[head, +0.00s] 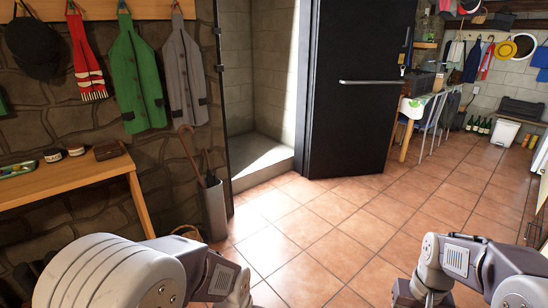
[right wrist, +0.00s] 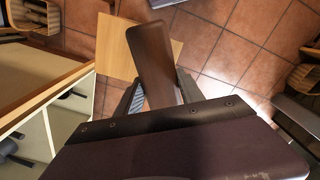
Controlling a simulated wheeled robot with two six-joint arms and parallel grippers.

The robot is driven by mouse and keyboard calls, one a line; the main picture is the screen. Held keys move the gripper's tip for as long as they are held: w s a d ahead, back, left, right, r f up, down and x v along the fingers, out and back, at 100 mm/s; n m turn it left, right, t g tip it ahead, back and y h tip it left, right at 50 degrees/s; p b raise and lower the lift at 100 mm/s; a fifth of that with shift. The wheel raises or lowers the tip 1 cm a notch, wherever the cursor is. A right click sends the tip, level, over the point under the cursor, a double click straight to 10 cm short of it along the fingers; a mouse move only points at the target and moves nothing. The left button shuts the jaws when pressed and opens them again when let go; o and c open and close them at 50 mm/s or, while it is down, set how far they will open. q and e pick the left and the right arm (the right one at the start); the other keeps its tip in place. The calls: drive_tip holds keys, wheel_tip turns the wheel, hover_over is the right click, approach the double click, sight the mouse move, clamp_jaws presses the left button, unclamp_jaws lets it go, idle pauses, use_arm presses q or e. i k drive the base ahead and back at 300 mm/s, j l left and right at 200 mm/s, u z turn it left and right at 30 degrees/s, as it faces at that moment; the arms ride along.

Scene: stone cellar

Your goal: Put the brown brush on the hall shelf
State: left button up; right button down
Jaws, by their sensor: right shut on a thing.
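In the right wrist view, my right gripper (right wrist: 158,92) is shut on a long brown piece, which looks like the brown brush (right wrist: 152,50). The brush sticks out beyond the fingertips, above the tiled floor; its bristles cannot be made out. In the head view, a wooden shelf (head: 72,183) at the left, below hanging coats, looks like the hall shelf. My right arm enters at the bottom right, and its gripper and the brush do not show there. My left arm shows at the bottom left; its gripper is out of view.
The shelf holds a green tray (head: 17,170), small tins (head: 75,150) and a brown case (head: 109,151); its front has bare room. An umbrella stand (head: 213,208) stands beside it. A black door (head: 352,90) stands open. The middle floor (head: 330,215) is clear.

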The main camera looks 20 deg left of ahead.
sight(60, 177)
drive_tip(key=i+j+u, duration=0.1)
drive_tip(key=j+u, duration=0.3)
drive_tip(key=i+j+u, duration=0.15)
drive_tip(key=j+u, duration=0.3)
drive_tip(key=i+j+u, duration=0.2)
drive_tip(key=u, duration=0.2)
drive_tip(key=i+j+u, duration=0.2)
drive_tip(key=u, duration=0.25)
drive_tip(key=i+l+u, duration=0.2)
drive_tip(key=u, duration=0.2)
drive_tip(key=i+l+u, duration=0.2)
drive_tip(key=u, duration=0.25)
drive_tip(key=i+l+u, duration=0.1)
drive_tip(key=l+u, duration=0.3)
drive_tip(key=i+l+u, duration=0.1)
drive_tip(key=l+u, duration=0.75)
